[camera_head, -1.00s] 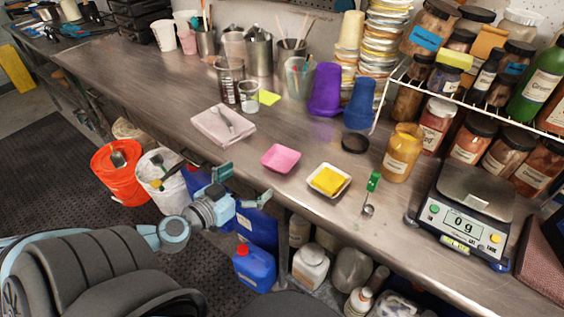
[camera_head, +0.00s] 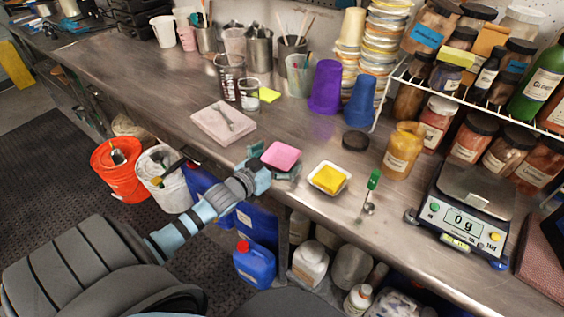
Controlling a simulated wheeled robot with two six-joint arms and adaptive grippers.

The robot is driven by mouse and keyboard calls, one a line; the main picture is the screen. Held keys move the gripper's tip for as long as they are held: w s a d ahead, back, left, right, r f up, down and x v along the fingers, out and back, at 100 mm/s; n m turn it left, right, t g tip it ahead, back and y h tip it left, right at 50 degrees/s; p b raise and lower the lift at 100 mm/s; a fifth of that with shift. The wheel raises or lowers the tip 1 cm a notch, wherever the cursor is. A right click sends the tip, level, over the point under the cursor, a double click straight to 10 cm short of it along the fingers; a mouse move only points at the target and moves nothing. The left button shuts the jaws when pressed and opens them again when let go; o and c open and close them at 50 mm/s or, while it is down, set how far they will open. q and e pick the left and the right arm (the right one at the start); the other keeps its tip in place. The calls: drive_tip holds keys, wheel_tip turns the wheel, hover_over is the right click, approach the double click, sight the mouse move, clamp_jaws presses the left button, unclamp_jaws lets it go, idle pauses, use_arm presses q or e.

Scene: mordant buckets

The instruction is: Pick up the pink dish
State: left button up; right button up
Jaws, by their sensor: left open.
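The pink dish (camera_head: 281,155) is a small square dish on the steel bench, near its front edge. My left gripper (camera_head: 272,160) reaches in from the left at the bench edge. Its jaws are open, with one finger at the dish's upper left side and the other below its front right side. The dish lies between the fingers; I cannot tell whether they touch it. My right gripper is not in view.
A green-handled tool (camera_head: 373,181), a black lid (camera_head: 355,140) and a scale (camera_head: 462,215) are further right. Bare bench lies behind the dish.

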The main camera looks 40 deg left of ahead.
use_arm(q)
drive_tip(key=shift+s+r, duration=0.1)
drive_tip(key=c, duration=0.9)
